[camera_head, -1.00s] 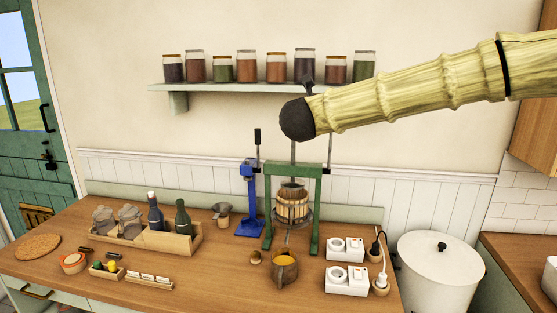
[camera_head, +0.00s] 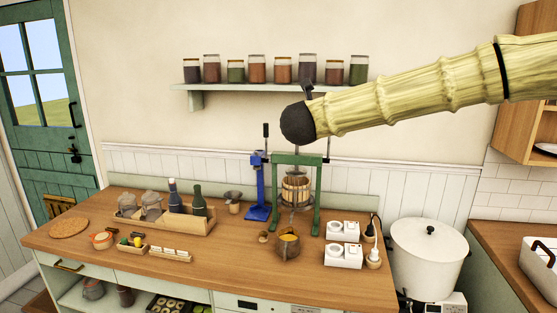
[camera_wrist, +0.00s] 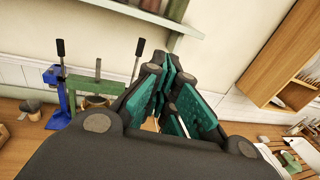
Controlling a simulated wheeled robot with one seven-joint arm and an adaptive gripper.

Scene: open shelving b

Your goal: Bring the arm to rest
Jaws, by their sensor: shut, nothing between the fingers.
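My arm reaches in from the right of the head view, raised in front of the wall. In the head view my gripper is mostly hidden behind the dark round end of the arm. In the wrist view my gripper (camera_wrist: 172,105) shows its dark fingers with teal pads brought together, holding nothing. It hangs in the air, clear of the counter. The green-framed press (camera_head: 297,195) stands on the counter below the arm's end, and it also shows to the left of the fingers in the wrist view (camera_wrist: 97,88).
A wall shelf (camera_head: 250,88) with several jars is just behind the arm's end. The wooden counter (camera_head: 215,262) holds a blue corker (camera_head: 259,190), a bottle tray (camera_head: 168,222), a copper-coloured jug (camera_head: 288,247) and white sockets (camera_head: 343,255). A white drum (camera_head: 426,258) stands at right.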

